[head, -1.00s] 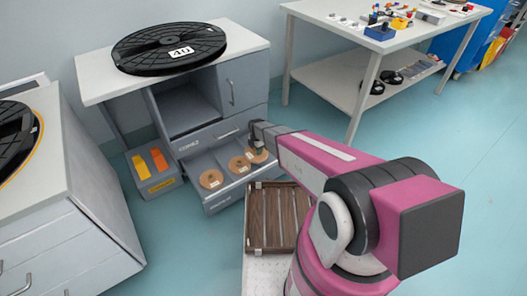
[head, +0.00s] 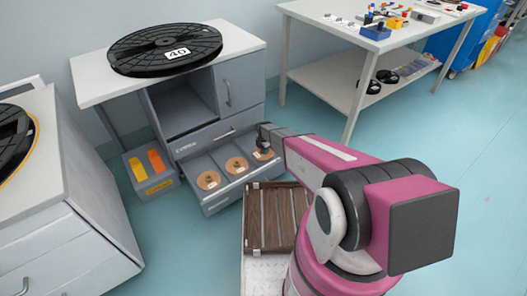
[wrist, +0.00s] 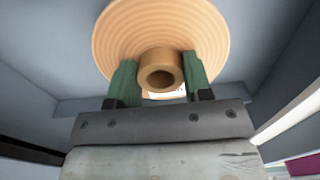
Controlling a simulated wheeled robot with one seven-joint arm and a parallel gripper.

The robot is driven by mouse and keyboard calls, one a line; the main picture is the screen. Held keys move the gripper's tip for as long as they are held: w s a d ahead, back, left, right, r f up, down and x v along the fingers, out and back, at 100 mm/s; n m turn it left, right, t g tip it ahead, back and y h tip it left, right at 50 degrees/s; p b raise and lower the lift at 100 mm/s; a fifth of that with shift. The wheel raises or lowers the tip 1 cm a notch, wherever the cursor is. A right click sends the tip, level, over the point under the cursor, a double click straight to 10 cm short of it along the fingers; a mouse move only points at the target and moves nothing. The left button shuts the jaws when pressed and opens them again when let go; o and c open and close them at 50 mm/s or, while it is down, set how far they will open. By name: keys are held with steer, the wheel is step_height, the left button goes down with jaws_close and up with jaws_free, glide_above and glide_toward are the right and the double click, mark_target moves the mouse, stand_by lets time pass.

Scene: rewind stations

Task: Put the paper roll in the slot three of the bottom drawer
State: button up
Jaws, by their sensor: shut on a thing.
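The bottom drawer (head: 219,207) of the grey cabinet is pulled open. A tan paper roll (head: 264,156) is in or just over its right-hand compartment, partly hidden by my gripper (head: 264,132). In the wrist view, the green fingers of my gripper (wrist: 160,80) are shut on the core of this paper roll (wrist: 160,25), one on each side. Grey walls stand on both sides of the roll there. I cannot tell whether it touches the drawer floor. Two similar rolls lie in the left compartment (head: 208,180) and the middle compartment (head: 237,165).
A black reel marked 40 (head: 165,48) lies on the cabinet top. A grey bin with orange and yellow items (head: 150,165) stands left of the drawer. A brown slatted tray (head: 272,215) is in front of the drawer. A second cabinet (head: 75,240) stands at the left.

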steer(key=shift+f, duration=0.5)
steer(key=shift+f, duration=0.1)
steer(key=o, duration=1.1)
step_height(320, 180, up, 12)
steer(key=s+d+r+m, duration=0.5)
steer(key=s+r+m, duration=0.3)
steer(key=s+r, duration=0.2)
steer(key=s+d+r+m, duration=0.5)
steer(key=s+r+m, duration=0.3)
steer(key=s+r, duration=0.2)
steer(key=s+d+r+m, duration=0.6)
steer(key=s+r+m, duration=0.2)
steer(key=s+r, duration=0.2)
steer(key=shift+s+r+m, duration=0.35)
steer(key=shift+r+m, duration=0.05)
steer(key=shift+r, duration=0.1)
